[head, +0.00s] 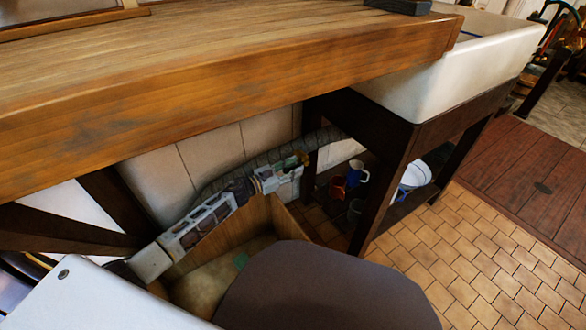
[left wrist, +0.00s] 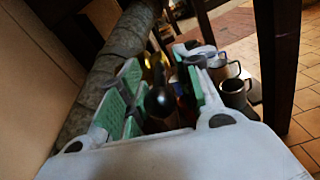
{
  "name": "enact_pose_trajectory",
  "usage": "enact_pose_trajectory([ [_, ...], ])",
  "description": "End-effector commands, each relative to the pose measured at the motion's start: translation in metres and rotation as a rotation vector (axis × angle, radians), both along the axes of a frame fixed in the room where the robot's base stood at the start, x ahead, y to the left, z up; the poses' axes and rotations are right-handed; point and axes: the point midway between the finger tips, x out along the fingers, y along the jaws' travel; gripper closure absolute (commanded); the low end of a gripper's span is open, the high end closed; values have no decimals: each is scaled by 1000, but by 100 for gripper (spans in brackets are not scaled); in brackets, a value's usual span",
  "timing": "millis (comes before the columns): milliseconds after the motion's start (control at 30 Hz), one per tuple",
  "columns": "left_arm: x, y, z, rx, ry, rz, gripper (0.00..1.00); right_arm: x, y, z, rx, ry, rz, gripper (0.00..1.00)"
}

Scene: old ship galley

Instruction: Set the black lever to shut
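My left gripper (head: 286,171) reaches under the wooden counter, beside a thick wrapped pipe. In the left wrist view its green-padded fingers (left wrist: 162,90) stand apart, on either side of a dark, rounded piece that looks like the black lever (left wrist: 160,103). The lever seems to lie between the pads with gaps on both sides; whether a pad touches it I cannot tell. A yellow brass-like part (left wrist: 152,72) shows behind it. The lever's pivot and exact angle are hidden. In the head view the gripper hides the lever. My right gripper is out of view.
The wrapped pipe (head: 250,172) runs along the tiled wall under the counter (head: 240,85). A wooden crate (head: 285,222) lies below my left arm. A red cup (head: 337,188) and a blue-and-white jug (head: 357,173) stand beyond the gripper, near a dark table leg (head: 382,190).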

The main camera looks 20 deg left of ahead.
Motion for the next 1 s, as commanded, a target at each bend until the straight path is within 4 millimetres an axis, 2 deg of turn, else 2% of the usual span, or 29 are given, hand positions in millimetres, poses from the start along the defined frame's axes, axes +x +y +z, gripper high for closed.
enact_pose_trajectory([
  [67, 0, 0, 0, 0, 0, 0, 66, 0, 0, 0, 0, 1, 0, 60],
  [333, 0, 0, 0, 0, 0, 0, 100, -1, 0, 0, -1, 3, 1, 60],
  [1000, -1, 1, -3, -12, -10, 1, 100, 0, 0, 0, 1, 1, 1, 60],
])
